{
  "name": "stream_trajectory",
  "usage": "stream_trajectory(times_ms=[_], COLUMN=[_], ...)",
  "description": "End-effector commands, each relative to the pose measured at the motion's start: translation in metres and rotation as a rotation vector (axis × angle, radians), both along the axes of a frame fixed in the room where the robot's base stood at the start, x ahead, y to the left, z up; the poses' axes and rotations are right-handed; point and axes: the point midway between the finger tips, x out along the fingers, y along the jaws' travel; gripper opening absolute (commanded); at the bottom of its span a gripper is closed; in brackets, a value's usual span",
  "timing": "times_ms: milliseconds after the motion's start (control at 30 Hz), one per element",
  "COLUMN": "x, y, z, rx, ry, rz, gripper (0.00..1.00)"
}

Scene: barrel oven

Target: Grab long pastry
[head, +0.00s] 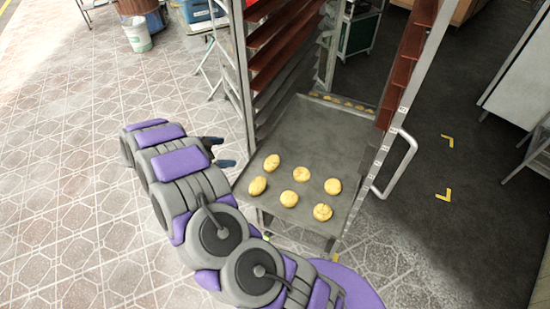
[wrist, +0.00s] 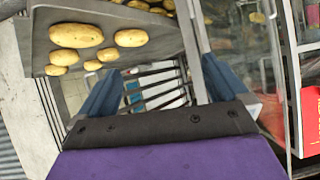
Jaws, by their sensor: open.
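Several golden pastries lie on a grey tray (head: 310,140) in the rack in the head view. They look oval to round, and I cannot tell surely which one is the long pastry. An oval pastry (head: 257,186) lies near the tray's left edge. In the wrist view an elongated pastry (wrist: 77,35) lies at upper left, with smaller ones beside and below it. My gripper (head: 224,152) is open and empty, just left of the tray. Its blue fingers (wrist: 160,66) are apart in the wrist view, with no pastry between them.
A metal rack (head: 241,75) with brown shelves stands around the tray's far part. Its upright with a handle (head: 404,160) is on the right. A white bucket (head: 137,36) stands at the back left.

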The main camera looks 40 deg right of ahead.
Motion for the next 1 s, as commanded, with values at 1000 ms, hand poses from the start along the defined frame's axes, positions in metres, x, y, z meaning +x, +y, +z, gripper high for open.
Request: stream_trajectory(times_ms=[1000], x=[-0.067], y=[-0.099], z=[-0.068], rx=[-0.036], ry=[0.101], rz=[-0.113], gripper=[1.00])
